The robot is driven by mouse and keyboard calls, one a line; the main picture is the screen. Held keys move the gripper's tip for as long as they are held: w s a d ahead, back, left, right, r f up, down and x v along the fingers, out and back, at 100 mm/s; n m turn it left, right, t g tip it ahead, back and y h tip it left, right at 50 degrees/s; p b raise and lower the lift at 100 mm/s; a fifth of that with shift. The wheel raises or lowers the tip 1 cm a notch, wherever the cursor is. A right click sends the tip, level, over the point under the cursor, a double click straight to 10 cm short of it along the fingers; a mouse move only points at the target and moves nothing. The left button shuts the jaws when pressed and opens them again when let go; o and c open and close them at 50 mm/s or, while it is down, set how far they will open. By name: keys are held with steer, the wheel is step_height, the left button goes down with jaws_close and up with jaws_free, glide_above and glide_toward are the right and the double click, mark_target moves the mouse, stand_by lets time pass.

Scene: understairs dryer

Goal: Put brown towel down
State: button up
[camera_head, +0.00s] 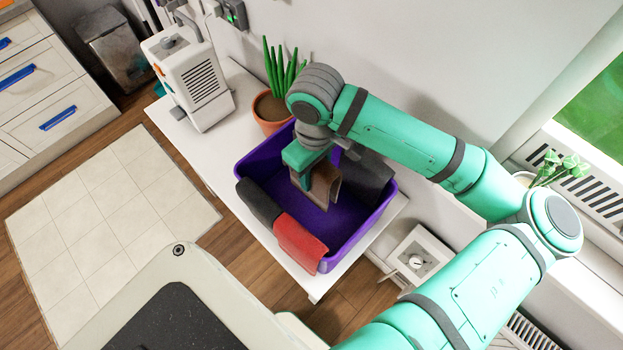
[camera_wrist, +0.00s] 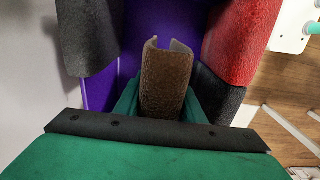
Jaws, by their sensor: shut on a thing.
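The brown towel (camera_head: 325,184) hangs folded from my gripper (camera_head: 303,180), inside the space of a purple basket (camera_head: 345,222). In the wrist view the brown towel (camera_wrist: 166,84) is between the fingers of my gripper (camera_wrist: 165,105), which is shut on it. The purple basket (camera_wrist: 143,35) shows below and around the towel. I cannot tell whether the towel touches the basket floor. My gripper and arm hide part of the basket's far side.
A red towel (camera_head: 301,246) and a black towel (camera_head: 258,203) drape over the basket's near rim. A dark grey towel (camera_head: 367,178) hangs on the far rim. A potted plant (camera_head: 271,108) and a white appliance (camera_head: 188,78) share the white table (camera_head: 222,146).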

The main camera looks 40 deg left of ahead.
step_height(320, 180, down, 4)
steer(key=shift+r, duration=0.1)
steer(key=shift+w, duration=0.15)
steer(key=shift+a+f, duration=0.1)
steer(key=shift+f, duration=0.5)
